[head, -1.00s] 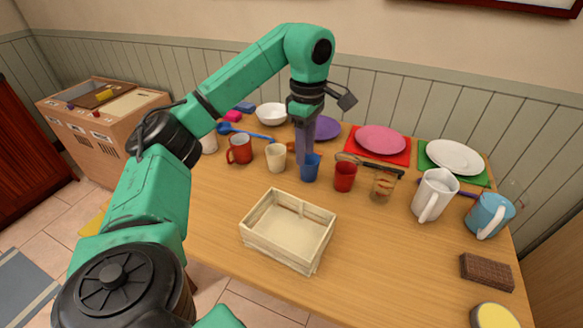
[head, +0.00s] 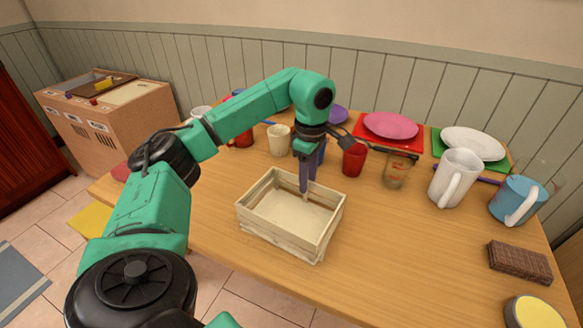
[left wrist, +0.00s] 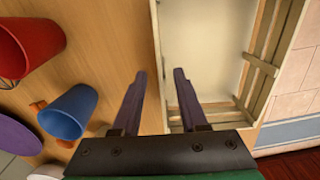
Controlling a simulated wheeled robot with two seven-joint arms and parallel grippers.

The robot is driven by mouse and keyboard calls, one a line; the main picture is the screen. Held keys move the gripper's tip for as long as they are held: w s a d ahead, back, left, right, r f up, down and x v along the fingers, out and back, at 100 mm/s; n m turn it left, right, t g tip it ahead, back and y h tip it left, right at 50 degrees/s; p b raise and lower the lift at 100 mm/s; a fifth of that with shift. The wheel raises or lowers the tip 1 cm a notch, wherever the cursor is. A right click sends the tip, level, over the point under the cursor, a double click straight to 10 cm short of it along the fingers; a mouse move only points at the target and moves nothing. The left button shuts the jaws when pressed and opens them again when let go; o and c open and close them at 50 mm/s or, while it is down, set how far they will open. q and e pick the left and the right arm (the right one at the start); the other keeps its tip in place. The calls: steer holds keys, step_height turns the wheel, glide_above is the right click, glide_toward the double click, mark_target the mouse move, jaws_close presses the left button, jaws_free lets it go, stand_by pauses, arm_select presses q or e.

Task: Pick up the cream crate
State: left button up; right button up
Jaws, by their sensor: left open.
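The cream crate (head: 290,215) is an open slatted wooden box on the table near its front edge. My left gripper (head: 307,190) points down at the crate's back wall. In the left wrist view the gripper (left wrist: 158,85) is open, with one purple finger over the table outside the crate and the other over the inside of the crate (left wrist: 278,70). The crate wall runs between the fingers. I cannot tell how far the fingertips reach below its rim. The right gripper is not in view.
A red cup (head: 353,160) and a blue cup (left wrist: 68,112) stand close behind the crate. A glass (head: 397,172), white pitcher (head: 455,178) and blue pitcher (head: 516,201) stand to the right. A brown block (head: 520,262) lies at front right. The table right of the crate is clear.

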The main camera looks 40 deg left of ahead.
mark_target(306, 201)
arm_select(q)
step_height(306, 201, down, 5)
steer(key=shift+a+r, duration=0.1)
steer(key=shift+r, duration=0.1)
steer(key=shift+s, duration=0.1)
jaws_close()
steer(key=shift+r, duration=0.1)
stand_by(1.0)
